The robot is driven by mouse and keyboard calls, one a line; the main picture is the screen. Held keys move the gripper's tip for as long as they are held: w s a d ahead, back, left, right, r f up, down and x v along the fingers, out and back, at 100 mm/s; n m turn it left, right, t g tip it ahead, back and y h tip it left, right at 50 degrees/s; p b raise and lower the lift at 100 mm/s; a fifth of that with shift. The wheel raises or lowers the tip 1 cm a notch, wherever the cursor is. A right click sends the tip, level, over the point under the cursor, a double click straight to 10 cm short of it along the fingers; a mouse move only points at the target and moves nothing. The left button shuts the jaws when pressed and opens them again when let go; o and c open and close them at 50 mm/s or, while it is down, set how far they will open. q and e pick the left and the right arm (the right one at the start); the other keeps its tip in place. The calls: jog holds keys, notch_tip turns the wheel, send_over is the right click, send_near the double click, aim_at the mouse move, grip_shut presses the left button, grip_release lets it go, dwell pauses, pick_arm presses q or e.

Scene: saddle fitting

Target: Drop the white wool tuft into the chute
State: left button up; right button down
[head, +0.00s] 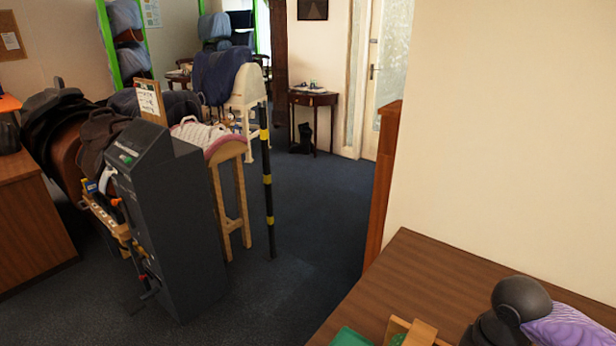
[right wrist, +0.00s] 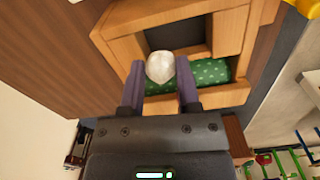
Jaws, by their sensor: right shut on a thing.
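My right gripper (right wrist: 160,74) has its two purple fingers shut on the white wool tuft (right wrist: 160,66), which sits between the fingertips in the right wrist view. Behind the tuft is a light wooden box (right wrist: 118,45) with compartments. One compartment has a dark square opening (right wrist: 172,30); I cannot tell for sure whether this is the chute. The tuft overlaps the lower part of this opening in the picture, and its height above the box is unclear. The head view shows only a corner of the wooden box (head: 420,332). My left gripper is not in view.
Green dotted cloth (right wrist: 210,70) lies in the box's lower compartment. The box stands on a brown wooden table (head: 400,285), whose left part is bare. A cream wall (head: 520,140) rises behind it. A dark grey machine (head: 165,215) and saddle stands are farther left on the floor.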

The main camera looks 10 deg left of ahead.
jog(key=shift+f, duration=0.35)
jog(key=shift+r, duration=0.15)
jog(key=c, duration=0.7)
grip_release()
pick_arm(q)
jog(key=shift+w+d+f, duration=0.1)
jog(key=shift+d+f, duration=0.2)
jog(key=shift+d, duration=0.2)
pick_arm(e)
jog(key=o, duration=0.5)
jog(key=shift+c, duration=0.2)
notch_tip(320, 180, up, 10)
jog(key=p, duration=0.3)
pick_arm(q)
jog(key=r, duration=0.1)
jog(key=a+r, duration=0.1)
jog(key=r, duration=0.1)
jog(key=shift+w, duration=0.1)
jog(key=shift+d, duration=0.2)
